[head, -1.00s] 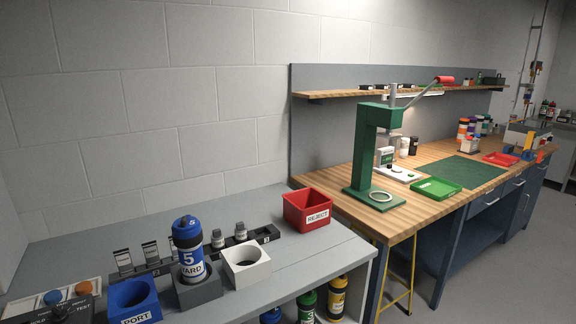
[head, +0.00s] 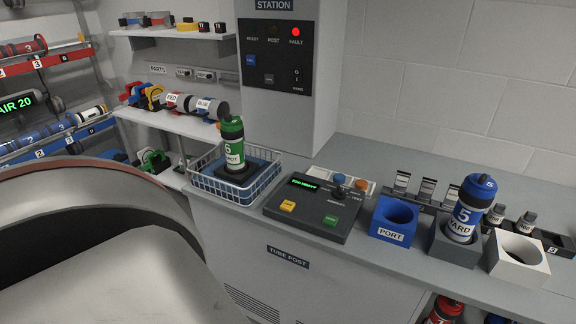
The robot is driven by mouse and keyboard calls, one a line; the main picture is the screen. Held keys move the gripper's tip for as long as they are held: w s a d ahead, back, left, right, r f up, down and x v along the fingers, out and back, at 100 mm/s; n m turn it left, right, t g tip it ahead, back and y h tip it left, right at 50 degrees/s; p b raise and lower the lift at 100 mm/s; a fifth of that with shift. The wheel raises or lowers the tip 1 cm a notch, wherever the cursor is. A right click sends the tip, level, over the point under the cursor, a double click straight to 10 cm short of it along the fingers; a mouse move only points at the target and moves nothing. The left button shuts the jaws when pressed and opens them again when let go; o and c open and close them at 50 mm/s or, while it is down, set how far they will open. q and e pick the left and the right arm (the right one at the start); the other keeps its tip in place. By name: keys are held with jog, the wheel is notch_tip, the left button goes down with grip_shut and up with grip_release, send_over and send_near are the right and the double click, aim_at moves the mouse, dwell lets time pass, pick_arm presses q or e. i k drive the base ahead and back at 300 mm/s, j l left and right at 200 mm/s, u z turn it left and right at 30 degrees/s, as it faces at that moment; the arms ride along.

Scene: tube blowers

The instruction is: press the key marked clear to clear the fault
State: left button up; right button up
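The key lettering is not legible, so I cannot tell which is marked clear. Neither gripper is in view.
A wire basket (head: 205,190) with a green tube 6 (head: 233,142) stands left of the box. A blue PORT holder (head: 380,214), blue tube 5 (head: 468,209) in a grey holder and a white empty holder (head: 503,262) stand right. A large grey form blocks the lower left.

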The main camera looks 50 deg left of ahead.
aim_at(287, 205)
jog(key=u, duration=1.3)
